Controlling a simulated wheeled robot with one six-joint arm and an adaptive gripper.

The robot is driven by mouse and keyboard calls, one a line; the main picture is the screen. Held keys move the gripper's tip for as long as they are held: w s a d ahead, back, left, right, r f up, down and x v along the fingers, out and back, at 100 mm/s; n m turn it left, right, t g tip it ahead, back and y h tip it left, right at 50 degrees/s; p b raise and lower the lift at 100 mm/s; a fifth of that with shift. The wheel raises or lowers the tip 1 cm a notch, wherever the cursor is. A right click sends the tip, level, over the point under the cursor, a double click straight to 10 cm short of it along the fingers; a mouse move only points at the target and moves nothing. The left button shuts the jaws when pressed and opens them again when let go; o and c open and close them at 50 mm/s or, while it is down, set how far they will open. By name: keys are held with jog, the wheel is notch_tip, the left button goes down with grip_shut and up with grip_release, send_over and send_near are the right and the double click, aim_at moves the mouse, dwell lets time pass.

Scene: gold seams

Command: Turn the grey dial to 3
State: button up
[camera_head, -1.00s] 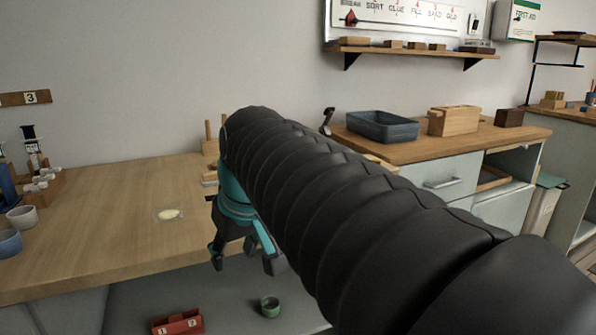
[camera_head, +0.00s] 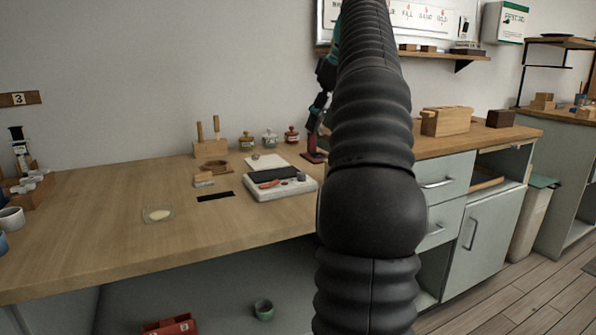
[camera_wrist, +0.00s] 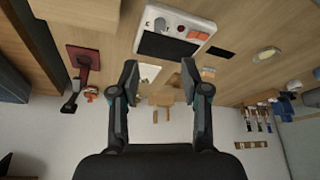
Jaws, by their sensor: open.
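The grey dial (camera_head: 301,176) is a small knob on the right end of a white device (camera_head: 280,188) with a black plate on top. The device lies on the wooden bench. In the wrist view, the dial (camera_wrist: 159,24) is near the top, beside a red button and an orange switch on the device. Its pointer and numbers are too small to read. My gripper (camera_wrist: 160,78) is open and empty, with its fingers spread below the device in the wrist view, apart from the dial. In the head view my arm partly hides the gripper, raised above the bench's back.
A dark red stand (camera_head: 314,156) is behind the device. Three small lidded jars (camera_head: 270,138) and a wooden tool block (camera_head: 210,148) stand at the back. A clear square with a pale blob (camera_head: 158,214) lies left. The bench's front left is mostly clear.

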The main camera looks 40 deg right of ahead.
aim_at(302, 173)
jog(key=b+x, duration=0.5)
jog(key=x, duration=0.8)
jog(key=shift+w+f, duration=0.1)
jog(key=shift+f, duration=0.2)
